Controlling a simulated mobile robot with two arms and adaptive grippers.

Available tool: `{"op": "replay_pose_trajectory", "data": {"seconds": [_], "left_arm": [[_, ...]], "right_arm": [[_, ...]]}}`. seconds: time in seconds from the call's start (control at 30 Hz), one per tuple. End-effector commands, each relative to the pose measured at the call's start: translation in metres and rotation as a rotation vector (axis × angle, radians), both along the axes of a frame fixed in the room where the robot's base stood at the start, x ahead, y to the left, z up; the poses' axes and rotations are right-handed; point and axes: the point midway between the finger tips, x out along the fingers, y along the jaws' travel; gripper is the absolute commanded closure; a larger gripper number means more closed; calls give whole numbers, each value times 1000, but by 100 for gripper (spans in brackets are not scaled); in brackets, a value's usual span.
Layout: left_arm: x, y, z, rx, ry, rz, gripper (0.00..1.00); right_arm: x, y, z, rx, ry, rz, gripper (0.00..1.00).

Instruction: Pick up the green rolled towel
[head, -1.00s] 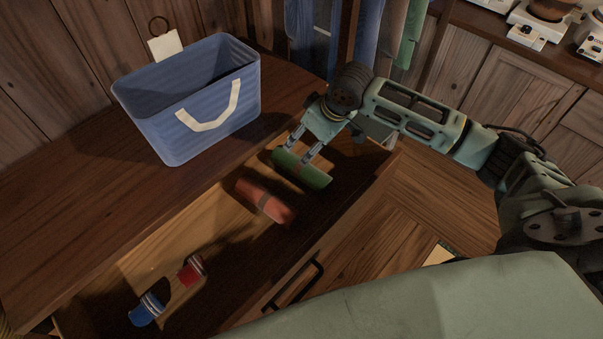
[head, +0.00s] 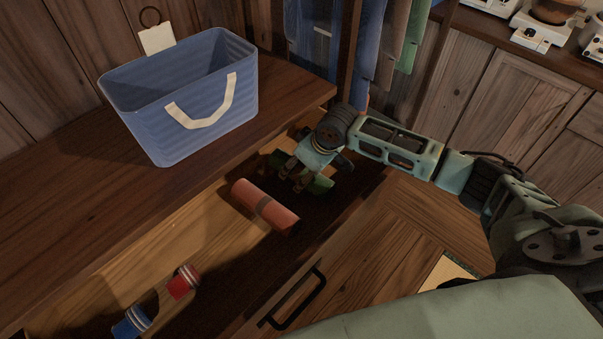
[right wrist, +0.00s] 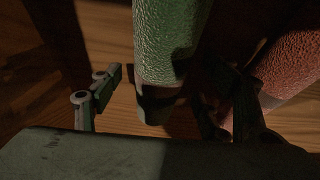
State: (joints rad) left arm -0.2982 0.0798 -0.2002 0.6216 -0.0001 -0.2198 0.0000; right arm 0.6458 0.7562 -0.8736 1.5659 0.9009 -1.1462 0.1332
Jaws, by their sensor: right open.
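The green rolled towel (head: 320,184) lies in the open drawer, partly hidden behind my right gripper (head: 293,181) in the head view. In the right wrist view the towel (right wrist: 168,42) reaches down between the two spread fingers of my right gripper (right wrist: 162,88). The left finger stands clear of it with a gap; the right finger is dark, and contact there cannot be told. My right gripper is open, down in the drawer. My left gripper is not in view.
A red rolled towel (head: 265,207) lies close beside the green one; it also shows in the right wrist view (right wrist: 292,62). Red (head: 183,281) and blue (head: 131,322) striped items lie farther down the drawer. A blue basket (head: 190,95) stands on the wooden top. The drawer front has a black handle (head: 297,298).

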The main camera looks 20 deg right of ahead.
Motion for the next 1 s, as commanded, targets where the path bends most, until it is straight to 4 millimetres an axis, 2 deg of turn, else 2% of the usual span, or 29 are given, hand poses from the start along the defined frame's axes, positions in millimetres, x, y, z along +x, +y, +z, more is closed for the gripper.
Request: {"op": "replay_pose_trajectory", "data": {"seconds": [0.13,0.37,0.9,1.0], "left_arm": [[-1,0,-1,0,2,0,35],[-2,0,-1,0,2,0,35],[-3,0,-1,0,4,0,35],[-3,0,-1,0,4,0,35]], "right_arm": [[5,3,-12,1,-2,1,30],[6,2,-13,0,-2,1,30],[6,2,-13,-1,-3,0,77],[6,2,-12,-1,-3,0,81]]}}
